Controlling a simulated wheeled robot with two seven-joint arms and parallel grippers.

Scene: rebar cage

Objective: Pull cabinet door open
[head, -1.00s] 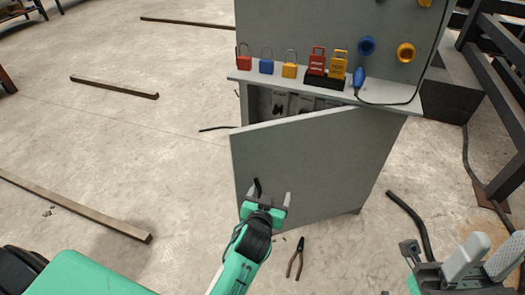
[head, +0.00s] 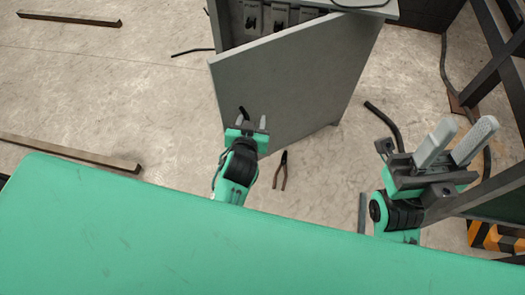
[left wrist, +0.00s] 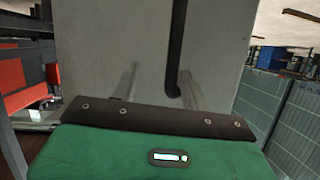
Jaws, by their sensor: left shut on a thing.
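The grey cabinet door (head: 295,85) stands ajar in the head view, its free edge at the left swung out from the cabinet (head: 228,18). My left gripper (head: 251,121) is at the lower left of the door's face, shut on the black door handle (head: 243,112). In the left wrist view the dark handle (left wrist: 175,50) runs down between the two fingers, in front of the grey door panel (left wrist: 105,45). My right gripper (head: 456,139) is at the right of the head view, with its pale fingers apart and empty.
Pliers (head: 281,170) lie on the floor just right of my left gripper. A black hose piece (head: 384,125) lies right of the door. Steel bars (head: 70,152) lie on the left floor. A dark metal frame (head: 500,60) stands at the right.

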